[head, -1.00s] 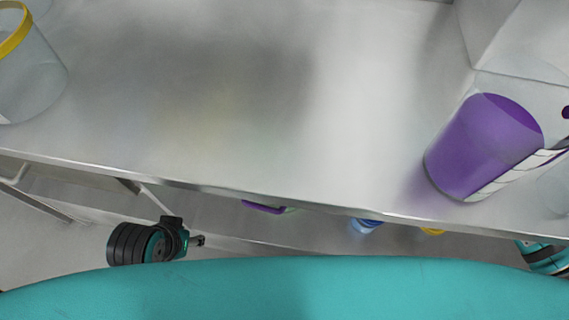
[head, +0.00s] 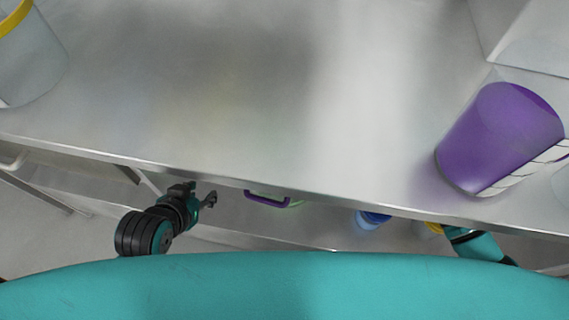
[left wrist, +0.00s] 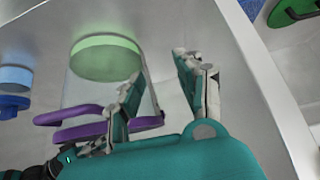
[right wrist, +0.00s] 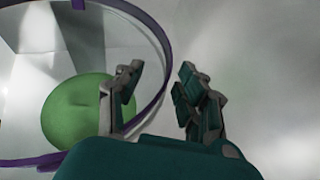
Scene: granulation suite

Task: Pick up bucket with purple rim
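The bucket with the purple rim (head: 268,200) shows partly in the head view, below the table's front edge; the tabletop hides most of it. In the left wrist view its clear wall, green inside and purple rim (left wrist: 60,118) show. In the right wrist view I look into it, with the rim (right wrist: 166,58) curving around green contents (right wrist: 75,115). My left gripper (head: 211,196) is open beside the bucket, its fingers (left wrist: 163,85) near the bucket's side. My right gripper (right wrist: 160,92) is open, with the rim passing between its fingers in the picture; contact is unclear.
The steel tabletop (head: 230,90) extends above, its front edge close over my left gripper. A yellow-rimmed clear bucket (head: 35,65) stands at left and a purple container (head: 495,140) at right. A blue container (head: 371,219) is below the edge, right of the purple-rimmed bucket.

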